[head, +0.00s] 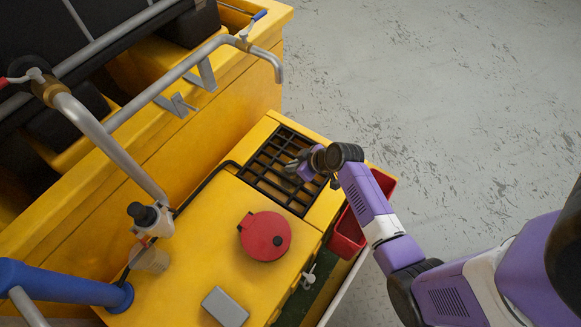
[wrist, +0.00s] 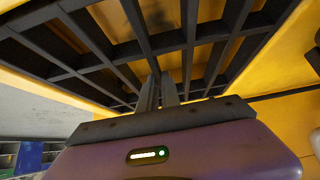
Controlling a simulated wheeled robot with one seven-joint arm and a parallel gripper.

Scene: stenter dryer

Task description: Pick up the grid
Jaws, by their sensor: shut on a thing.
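The dark grid (head: 268,168) lies at the far end of the yellow cabinet top in the head view, over an opening in it. In the wrist view the grid (wrist: 190,45) fills the upper part, with yellow surface showing through its gaps. My gripper (head: 300,165) is over the right part of the grid. In the wrist view my gripper (wrist: 158,85) has its fingers close together at a bar of the grid, shut on it. The exact contact is partly hidden by the gripper body.
A round red lid (head: 265,236) and a grey box (head: 225,307) are on the yellow cabinet top (head: 190,235). A red bin (head: 347,237) hangs at the cabinet's right side. Bent metal pipes (head: 170,85) rise at the left. The grey floor at right is open.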

